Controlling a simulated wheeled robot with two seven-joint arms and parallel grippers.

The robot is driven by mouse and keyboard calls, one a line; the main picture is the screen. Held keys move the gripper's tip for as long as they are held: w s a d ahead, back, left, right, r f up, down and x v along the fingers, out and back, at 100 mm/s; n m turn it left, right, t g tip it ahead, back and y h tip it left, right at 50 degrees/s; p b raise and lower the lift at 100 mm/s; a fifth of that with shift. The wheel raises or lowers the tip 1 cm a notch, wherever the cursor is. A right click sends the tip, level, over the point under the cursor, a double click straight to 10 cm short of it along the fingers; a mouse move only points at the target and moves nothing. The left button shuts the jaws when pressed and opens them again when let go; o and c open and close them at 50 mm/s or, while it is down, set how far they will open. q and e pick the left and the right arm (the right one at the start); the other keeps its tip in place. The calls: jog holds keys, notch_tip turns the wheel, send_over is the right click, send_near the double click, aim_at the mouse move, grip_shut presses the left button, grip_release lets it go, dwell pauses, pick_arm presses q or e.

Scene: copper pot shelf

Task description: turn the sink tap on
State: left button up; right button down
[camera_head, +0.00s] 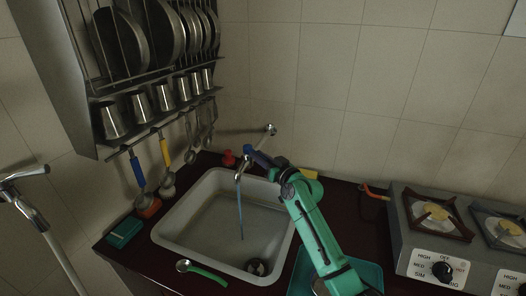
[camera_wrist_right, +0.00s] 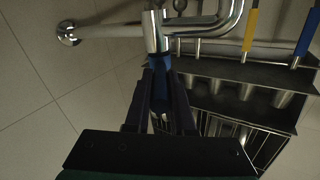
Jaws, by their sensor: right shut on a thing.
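The chrome sink tap (camera_head: 241,168) comes from the wall fitting at the back of the sink, its spout over the basin. A thin blue stream of water (camera_head: 240,215) falls from it into the sink (camera_head: 170,213). My green right arm reaches in from the lower right, and my right gripper (camera_head: 262,160) is at the tap. In the right wrist view my right gripper (camera_wrist_right: 165,78) is shut on the blue tap handle (camera_wrist_right: 160,88), with a dark finger on each side. The chrome tap body (camera_wrist_right: 155,35) is just beyond. My left gripper is not in view.
A metal rack (camera_head: 118,85) of plates, cups and hanging utensils is on the wall at left. A green-handled spoon (camera_head: 203,274) lies at the sink's front edge. A stove (camera_head: 440,240) stands at right. A red object (camera_head: 229,158) is behind the sink.

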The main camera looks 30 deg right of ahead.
jog(key=c, duration=0.8)
grip_release()
jog(key=shift+o, duration=0.2)
jog(key=shift+s, duration=0.1)
jog(key=shift+s+d+f, duration=0.1)
jog(key=shift+s+f, duration=0.05)
jog(key=shift+s, duration=0.15)
jog(key=b+v, duration=0.4)
jog(key=v, duration=1)
